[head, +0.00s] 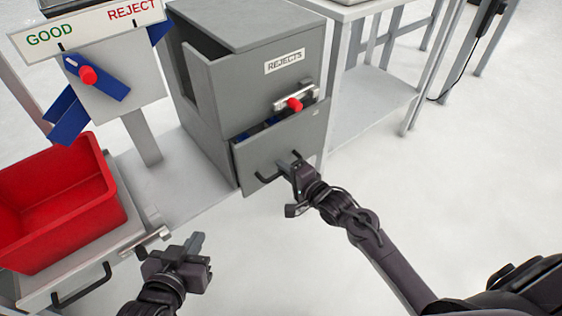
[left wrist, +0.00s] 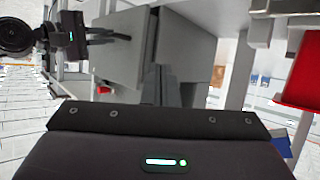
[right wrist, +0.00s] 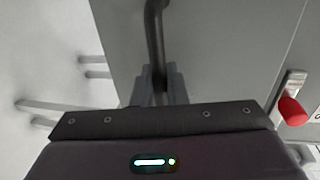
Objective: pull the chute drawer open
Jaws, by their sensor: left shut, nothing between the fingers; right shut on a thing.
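The grey chute drawer (head: 275,155) is the lower front of the cabinet labelled REJECTS. It stands a little out at its top edge, and dark blue items show in the gap. Its dark bar handle (head: 268,179) runs across the front. My right gripper (head: 293,167) is shut on the right part of this handle. The right wrist view shows the fingers around the handle (right wrist: 155,40). My left gripper (head: 197,245) is shut and empty, low at the front left, apart from the cabinet. The drawer front also shows in the left wrist view (left wrist: 170,50).
A red-knobbed latch (head: 294,104) sits above the drawer. A red bin (head: 55,205) stands at the left on a unit with its own handle (head: 82,287). A GOOD/REJECT sign (head: 90,28) with a blue flap stands behind.

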